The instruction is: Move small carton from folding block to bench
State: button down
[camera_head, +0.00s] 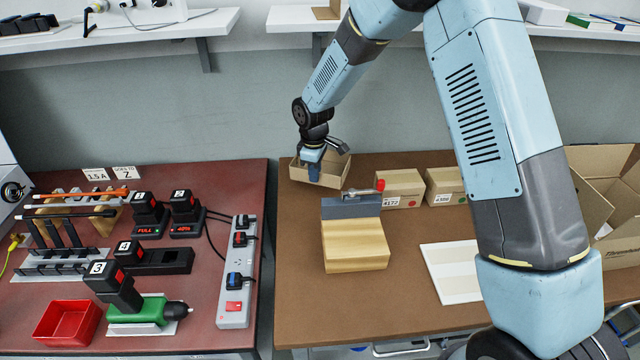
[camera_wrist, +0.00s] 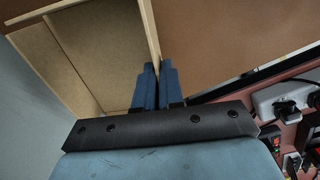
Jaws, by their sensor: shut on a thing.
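The small carton (camera_head: 331,180) is open-topped, brown and roughly level at the back left of the brown bench (camera_head: 300,290). My gripper (camera_head: 314,172) is shut on one of its walls. In the wrist view the two blue fingers (camera_wrist: 157,88) pinch the edge of a carton wall, and the carton's inside (camera_wrist: 105,50) shows at the upper left. I cannot tell whether the carton's base touches the bench. The folding block (camera_head: 357,248), pale wood with a grey plate and a red-knobbed lever, stands empty in front, to the right of the carton.
Two closed labelled cartons (camera_head: 400,188) (camera_head: 445,186) stand right of the block. A white panel (camera_head: 450,272) lies farther right, near a large open box (camera_head: 615,225). A red tool bench (camera_head: 200,300) with a power strip (camera_head: 237,285) lies left, across a narrow gap.

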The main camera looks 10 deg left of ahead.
jog(key=shift+f, duration=2.05)
jog(key=c, duration=1.3)
grip_release()
jog(key=shift+f, duration=0.1)
jog(key=shift+o, duration=0.2)
notch_tip(320, 180, up, 12)
jog(key=shift+s, duration=0.15)
jog(key=shift+d, duration=0.1)
